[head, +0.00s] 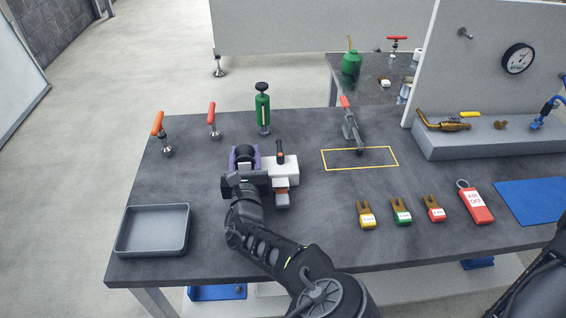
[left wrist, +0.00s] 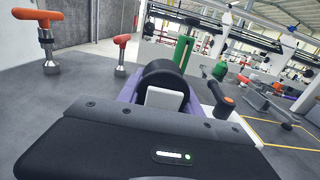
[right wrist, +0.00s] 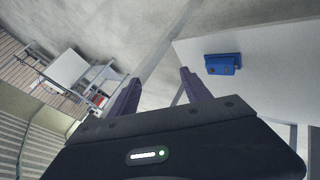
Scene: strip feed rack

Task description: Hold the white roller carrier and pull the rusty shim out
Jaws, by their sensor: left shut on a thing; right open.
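The white roller carrier (head: 280,170) sits on the grey bench, left of its middle, with a black roller (left wrist: 163,75) beside it. A white part (left wrist: 165,98) shows between the purple fingers in the left wrist view. My left gripper (head: 245,158) is shut on the carrier's left part. A black lever with an orange tip (head: 281,152) stands on the white block. A brownish piece, seemingly the rusty shim (head: 281,183), shows at the carrier's near side; its inner part is hidden. My right gripper (right wrist: 158,90) is open and empty, away from the carrier.
A grey tray (head: 120,250) stands at the left front. Several rusty forked shims with coloured tags, including a yellow one (head: 367,215), lie to the right. A red tag (head: 476,205) lies beyond them. A yellow outline (head: 330,166) is mostly empty, with a red-handled clamp (head: 350,125) at its edge.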

